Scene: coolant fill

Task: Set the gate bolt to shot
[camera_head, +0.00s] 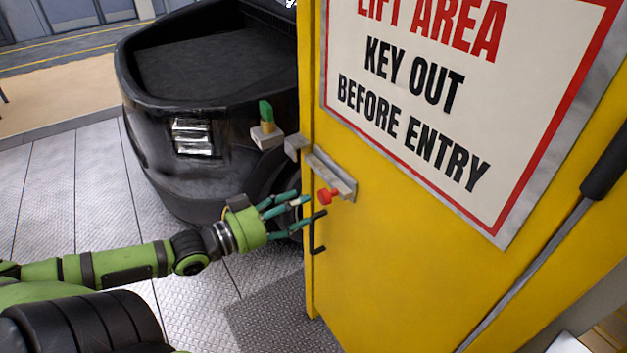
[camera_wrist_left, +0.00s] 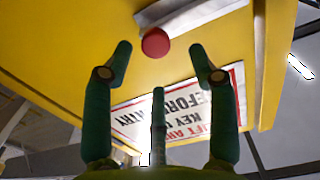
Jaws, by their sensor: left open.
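The yellow gate (camera_head: 400,240) fills the right of the head view. The gate bolt (camera_head: 332,173) is a grey metal bar along its left edge, with a red round knob (camera_head: 328,196). In the wrist view the knob (camera_wrist_left: 155,43) shows in front of the gate, with the bolt's grey plate (camera_wrist_left: 190,18) beside it. My left gripper (camera_head: 307,212) is open and empty, just left of and below the knob. In the wrist view its fingers (camera_wrist_left: 158,65) are spread, with the knob between the two outer fingertips and apparently apart from them.
A grey block (camera_head: 296,147) sits at the gate's edge, and another (camera_head: 267,136) with a green-topped piece (camera_head: 266,112) stands left of it. A black hooked handle (camera_head: 318,235) lies below the knob. A large black machine (camera_head: 190,110) stands behind. A warning sign (camera_head: 450,110) covers the upper gate.

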